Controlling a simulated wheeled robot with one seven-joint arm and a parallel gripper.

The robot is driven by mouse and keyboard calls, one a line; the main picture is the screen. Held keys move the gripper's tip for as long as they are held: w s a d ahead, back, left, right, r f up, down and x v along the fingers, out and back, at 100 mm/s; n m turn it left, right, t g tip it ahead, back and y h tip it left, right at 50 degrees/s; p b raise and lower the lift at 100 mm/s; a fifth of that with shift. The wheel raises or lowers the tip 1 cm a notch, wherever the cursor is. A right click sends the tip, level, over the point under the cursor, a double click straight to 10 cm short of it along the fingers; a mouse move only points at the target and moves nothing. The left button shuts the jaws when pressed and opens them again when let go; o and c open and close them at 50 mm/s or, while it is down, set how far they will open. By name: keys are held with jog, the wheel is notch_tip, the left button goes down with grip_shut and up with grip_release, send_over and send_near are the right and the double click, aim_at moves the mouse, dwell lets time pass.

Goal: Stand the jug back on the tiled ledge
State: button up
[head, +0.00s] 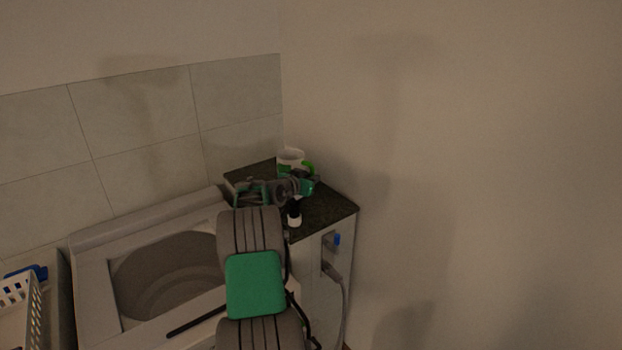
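A white jug-like vessel (291,156) with green on its lower right side shows at the back of the dark speckled ledge (333,208), close to the tiled wall. It looks upright. Its lower part is hidden behind my gripper (305,183), which reaches over the ledge right in front of it. I cannot tell whether the fingers touch the vessel or whether they are open or shut. I also cannot tell whether its base rests on the ledge.
A small black-and-white bottle (294,214) stands at the ledge's front edge, just below my gripper. A washing machine or basin with a round opening (165,275) is to the left. A white basket (22,308) is at far left. A plain wall bounds the right.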

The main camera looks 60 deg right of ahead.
jog(key=o, duration=0.4)
jog(key=shift+c, duration=0.2)
jog(key=shift+r, duration=0.1)
